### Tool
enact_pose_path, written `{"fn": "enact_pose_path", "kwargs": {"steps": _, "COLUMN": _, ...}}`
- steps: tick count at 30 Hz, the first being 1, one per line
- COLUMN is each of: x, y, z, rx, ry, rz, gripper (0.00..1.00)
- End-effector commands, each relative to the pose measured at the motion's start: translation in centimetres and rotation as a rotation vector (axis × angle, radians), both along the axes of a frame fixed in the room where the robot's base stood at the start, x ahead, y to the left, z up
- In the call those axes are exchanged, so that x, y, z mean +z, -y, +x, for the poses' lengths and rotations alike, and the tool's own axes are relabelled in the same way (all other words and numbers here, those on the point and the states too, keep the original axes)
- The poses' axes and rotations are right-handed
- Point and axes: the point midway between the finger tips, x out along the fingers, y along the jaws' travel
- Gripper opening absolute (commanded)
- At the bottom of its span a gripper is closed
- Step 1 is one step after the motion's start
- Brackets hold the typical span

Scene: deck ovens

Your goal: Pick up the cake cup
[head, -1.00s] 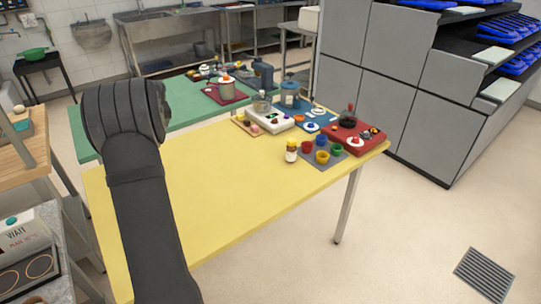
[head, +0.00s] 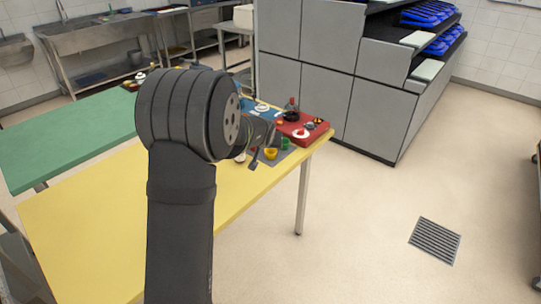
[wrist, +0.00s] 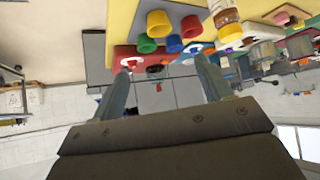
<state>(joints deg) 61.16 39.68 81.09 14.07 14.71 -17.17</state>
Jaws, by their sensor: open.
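Several small coloured cups stand close together on a grey mat at the yellow table's far right end; I cannot tell which is the cake cup. In the head view a yellow cup (head: 270,153) and a green cup (head: 285,143) show, and my arm hides most of the others. The wrist view shows the yellow cup (wrist: 158,24), the green cup (wrist: 147,43), a blue cup (wrist: 173,43) and a red cup (wrist: 191,27). My gripper (wrist: 160,68) is open and empty, its fingers pointing towards the cups, apart from them. In the head view it is largely behind my arm.
A bottle (wrist: 229,22) stands beside the cups. A red tray (head: 313,137) with a dark pot and small items lies just beyond them, near the table edge. A green table (head: 70,135) adjoins at the left. The near yellow tabletop (head: 90,215) is clear.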

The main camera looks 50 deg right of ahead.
Motion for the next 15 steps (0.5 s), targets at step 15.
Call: {"fn": "enact_pose_path", "kwargs": {"steps": 15, "x": -6.2, "y": 5.0, "z": 3.5, "rx": 0.003, "ry": -0.001, "rz": 0.002, "gripper": 0.71}}
